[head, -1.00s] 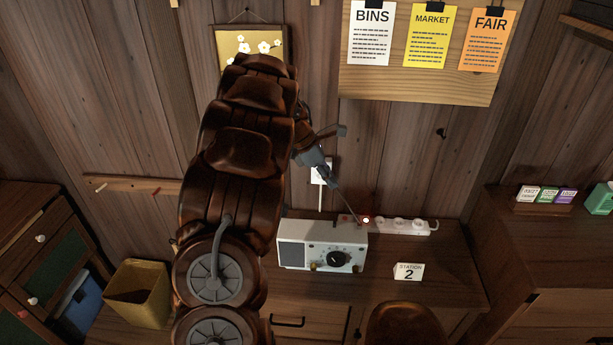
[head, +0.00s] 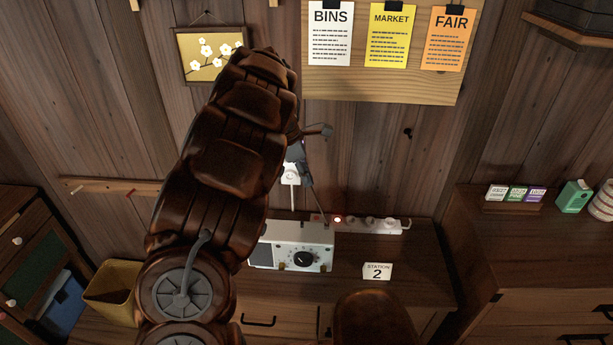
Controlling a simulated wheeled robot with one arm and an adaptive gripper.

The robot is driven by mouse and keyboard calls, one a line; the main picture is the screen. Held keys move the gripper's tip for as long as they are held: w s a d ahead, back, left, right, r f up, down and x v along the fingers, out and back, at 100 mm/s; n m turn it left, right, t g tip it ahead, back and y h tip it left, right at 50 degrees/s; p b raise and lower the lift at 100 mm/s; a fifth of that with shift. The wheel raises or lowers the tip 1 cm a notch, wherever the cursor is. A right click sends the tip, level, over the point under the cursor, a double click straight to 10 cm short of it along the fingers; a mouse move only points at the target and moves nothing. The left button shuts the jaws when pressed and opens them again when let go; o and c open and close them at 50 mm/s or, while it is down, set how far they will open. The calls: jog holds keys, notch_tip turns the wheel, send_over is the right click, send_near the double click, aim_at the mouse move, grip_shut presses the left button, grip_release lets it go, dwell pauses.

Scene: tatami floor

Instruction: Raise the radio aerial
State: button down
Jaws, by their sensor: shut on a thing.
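The radio (head: 291,246) is a pale box with a speaker grille at left and a dark dial at right, standing on the wooden desk. Its aerial (head: 318,206) is a thin dark rod rising from the back right corner, leaning up and to the left. My gripper (head: 304,175) is shut on the upper part of the aerial, above and behind the radio. My brown arm hides the radio's left end and part of the gripper. The fingertips are small and dark here, so the exact contact is hard to see.
A white wall socket (head: 290,174) is close behind my gripper. A "Station 2" card (head: 377,271) stands right of the radio. A chair back (head: 372,318) is in front of the desk.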

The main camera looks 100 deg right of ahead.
jog(key=c, duration=1.3)
grip_release()
jog(key=v, duration=1.2)
jog(key=shift+w+d, duration=0.1)
jog(key=shift+w, duration=0.05)
